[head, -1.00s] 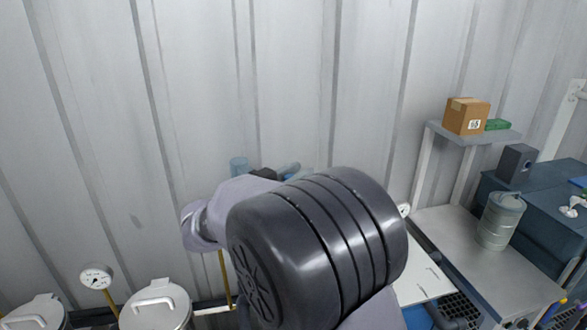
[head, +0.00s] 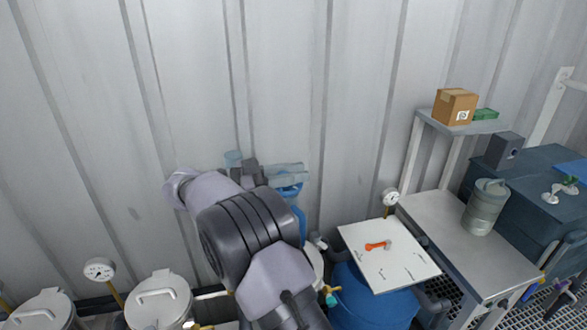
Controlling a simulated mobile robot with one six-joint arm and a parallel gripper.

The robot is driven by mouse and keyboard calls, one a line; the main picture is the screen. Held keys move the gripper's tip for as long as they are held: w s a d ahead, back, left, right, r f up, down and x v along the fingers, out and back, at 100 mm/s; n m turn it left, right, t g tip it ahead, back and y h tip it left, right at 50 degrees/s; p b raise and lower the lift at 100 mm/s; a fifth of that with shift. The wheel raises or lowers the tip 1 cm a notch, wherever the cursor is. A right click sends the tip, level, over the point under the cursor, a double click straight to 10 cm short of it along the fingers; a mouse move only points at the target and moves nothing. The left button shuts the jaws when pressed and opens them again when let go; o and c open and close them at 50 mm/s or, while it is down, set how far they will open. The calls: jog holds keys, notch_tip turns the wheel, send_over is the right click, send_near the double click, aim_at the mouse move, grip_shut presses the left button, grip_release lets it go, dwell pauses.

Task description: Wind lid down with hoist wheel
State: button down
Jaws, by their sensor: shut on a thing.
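My gripper (head: 286,173) is at the end of my arm, close to the wall, at the top of a blue upright (head: 297,205). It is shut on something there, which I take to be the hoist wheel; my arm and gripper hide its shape. A pale vessel side (head: 316,262) shows beside the foot of the upright, mostly behind my arm. I cannot make out the hoisted lid or its height.
Two white lidded vessels (head: 158,300) (head: 42,311) with a gauge (head: 99,270) stand at lower left. A steel bench (head: 455,237) holds a grey canister (head: 486,207). A box (head: 456,107) sits on the shelf.

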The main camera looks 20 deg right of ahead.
jog(key=shift+r, duration=0.2)
jog(key=c, duration=1.1)
grip_release()
jog(key=shift+d, duration=0.15)
jog(key=shift+c, duration=0.2)
jog(key=shift+f, duration=0.1)
